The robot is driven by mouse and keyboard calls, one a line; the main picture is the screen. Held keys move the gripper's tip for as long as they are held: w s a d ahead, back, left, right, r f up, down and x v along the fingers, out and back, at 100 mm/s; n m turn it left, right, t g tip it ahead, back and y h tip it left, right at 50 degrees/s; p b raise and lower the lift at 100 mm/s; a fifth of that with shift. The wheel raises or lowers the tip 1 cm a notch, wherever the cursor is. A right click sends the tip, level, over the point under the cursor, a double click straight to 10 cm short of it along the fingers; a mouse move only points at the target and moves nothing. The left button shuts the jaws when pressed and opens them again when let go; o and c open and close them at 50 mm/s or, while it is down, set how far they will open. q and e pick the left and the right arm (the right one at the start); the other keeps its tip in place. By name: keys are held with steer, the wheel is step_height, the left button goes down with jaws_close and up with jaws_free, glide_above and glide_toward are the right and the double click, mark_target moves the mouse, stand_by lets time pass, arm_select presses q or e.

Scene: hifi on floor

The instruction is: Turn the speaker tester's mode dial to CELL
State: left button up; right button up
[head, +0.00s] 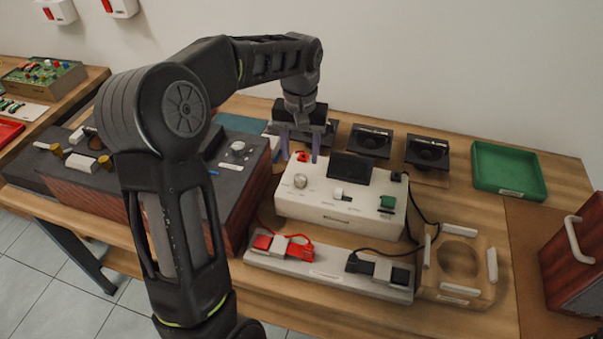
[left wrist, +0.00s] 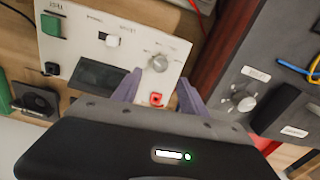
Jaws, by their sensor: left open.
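The speaker tester (head: 322,206) is a white box with a sloped top panel and a dark screen (head: 350,168), standing mid-table. Its silver round knob (head: 300,181) is at the panel's left and also shows in the left wrist view (left wrist: 158,63). The panel lettering is too small to read, so the knob's setting is unclear. My left gripper (head: 300,152) is open and empty above the panel's back left corner, apart from the knob. In the left wrist view its purple fingers (left wrist: 158,86) are spread, with a red socket (left wrist: 156,99) between them. My right gripper is not in view.
A white slide switch (head: 338,193) and a green switch (head: 388,203) sit right of the knob. A dark amplifier (head: 240,175) stands close on the left. A clip bar with red and black leads (head: 325,270) lies in front. Black speaker drivers (head: 428,152) and a green tray (head: 508,170) are behind right.

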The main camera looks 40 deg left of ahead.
mark_target(300, 177)
arm_select(q)
steer(key=shift+f+p, duration=0.3)
steer(key=shift+f, duration=3.65)
steer(key=shift+c, duration=0.4)
jaws_close()
